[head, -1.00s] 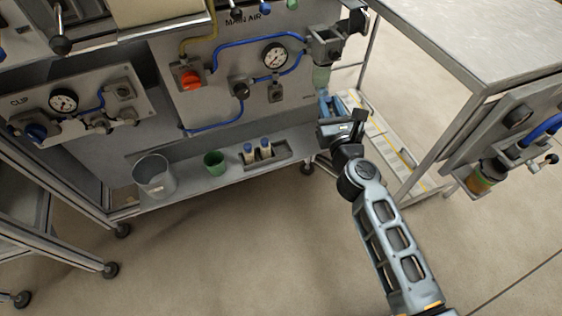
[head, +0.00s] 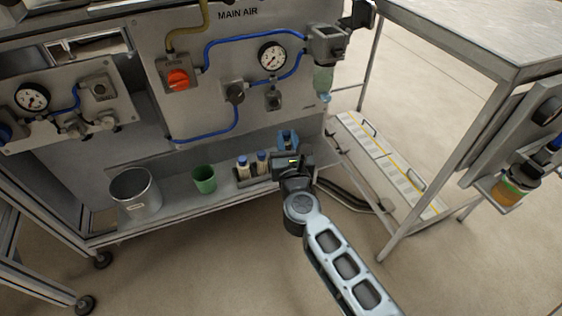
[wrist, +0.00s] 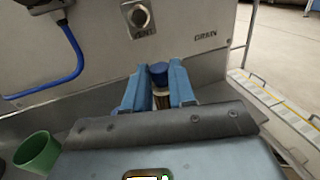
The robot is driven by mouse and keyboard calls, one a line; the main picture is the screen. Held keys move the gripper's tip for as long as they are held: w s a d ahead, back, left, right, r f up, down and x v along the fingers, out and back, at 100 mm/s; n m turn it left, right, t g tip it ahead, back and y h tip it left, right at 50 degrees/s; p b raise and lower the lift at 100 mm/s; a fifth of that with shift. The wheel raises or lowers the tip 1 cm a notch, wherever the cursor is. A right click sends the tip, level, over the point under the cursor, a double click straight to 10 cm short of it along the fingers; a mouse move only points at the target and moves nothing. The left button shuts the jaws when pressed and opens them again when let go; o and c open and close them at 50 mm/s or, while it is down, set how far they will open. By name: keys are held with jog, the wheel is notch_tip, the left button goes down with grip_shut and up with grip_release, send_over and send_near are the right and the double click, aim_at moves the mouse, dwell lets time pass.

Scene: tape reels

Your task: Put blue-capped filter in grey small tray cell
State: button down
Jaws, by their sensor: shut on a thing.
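My gripper (head: 287,138) is over the right end of the grey small tray (head: 243,183) on the cart's lower shelf. In the wrist view, the blue fingers (wrist: 160,92) are shut on a blue-capped filter (wrist: 159,70), its cap up and pale body partly hidden between them. My gripper hides the tray's right part, so I cannot tell whether the held filter touches the tray.
A green cup (head: 204,180) and a grey metal bucket (head: 136,195) stand left of the tray. The panel with a gauge (head: 271,57) and blue hoses rises behind. A clear bowl unit (head: 323,80) hangs above right. A metal table stands at the right.

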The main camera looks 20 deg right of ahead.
jog(key=shift+w+a+f+b, duration=0.1)
jog(key=shift+a+f+b, duration=0.15)
jog(key=shift+f+b, duration=0.4)
jog(key=shift+w+a+f+b, duration=0.1)
jog(key=shift+a+f+b, duration=0.25)
jog(key=shift+f, duration=0.6)
jog(key=shift+a+f+b, duration=0.15)
jog(key=shift+f+b, duration=0.4)
jog(key=shift+f, duration=0.25)
jog(key=shift+f, duration=0.15)
jog(key=c, duration=0.9)
grip_release()
jog(key=shift+c, duration=0.2)
jog(key=shift+r, duration=0.2)
jog(key=p+v, duration=0.2)
jog(key=v, duration=1)
